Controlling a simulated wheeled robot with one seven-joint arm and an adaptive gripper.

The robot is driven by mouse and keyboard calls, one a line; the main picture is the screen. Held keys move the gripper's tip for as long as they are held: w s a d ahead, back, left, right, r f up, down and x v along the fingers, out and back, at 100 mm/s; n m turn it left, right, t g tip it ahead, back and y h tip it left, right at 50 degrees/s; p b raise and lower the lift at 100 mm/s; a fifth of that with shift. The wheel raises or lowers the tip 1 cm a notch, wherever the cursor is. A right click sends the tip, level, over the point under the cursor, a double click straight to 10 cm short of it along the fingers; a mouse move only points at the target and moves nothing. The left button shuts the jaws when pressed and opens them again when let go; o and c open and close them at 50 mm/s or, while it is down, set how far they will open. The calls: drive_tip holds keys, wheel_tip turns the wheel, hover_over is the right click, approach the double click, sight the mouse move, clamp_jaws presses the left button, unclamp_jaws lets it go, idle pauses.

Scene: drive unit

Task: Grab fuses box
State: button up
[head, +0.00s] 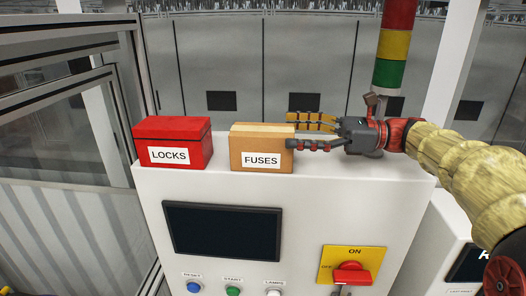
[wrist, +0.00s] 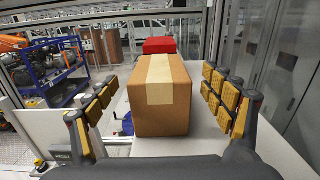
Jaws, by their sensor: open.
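The fuses box (head: 262,148) is a brown carton with a white FUSES label, standing upright on top of the white drive unit (head: 300,197). In the wrist view the fuses box (wrist: 159,100) fills the middle, with pale tape along its top. My gripper (head: 302,133) comes in from the right at the box's right end. It is open, and in the wrist view its fingers (wrist: 160,112) stand on both sides of the box, with gaps visible. The tip of the near finger is close to the box's front right corner; whether it touches is unclear.
A red LOCKS box (head: 172,143) stands left of the fuses box, with a gap between. A red, yellow and green signal tower (head: 394,45) rises behind my wrist. The unit's front has a screen (head: 222,231), buttons and a red switch (head: 352,273). A framed glass panel stands at left.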

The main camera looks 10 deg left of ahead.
sight(263, 129)
drive_tip(key=a, duration=0.5)
drive_tip(key=a+p, duration=0.1)
drive_tip(key=a, duration=0.1)
drive_tip(key=shift+s+a, duration=0.15)
drive_tip(key=shift+s, duration=0.1)
drive_tip(key=shift+d, duration=0.2)
drive_tip(key=shift+c, duration=0.5)
drive_tip(key=c, duration=1.4)
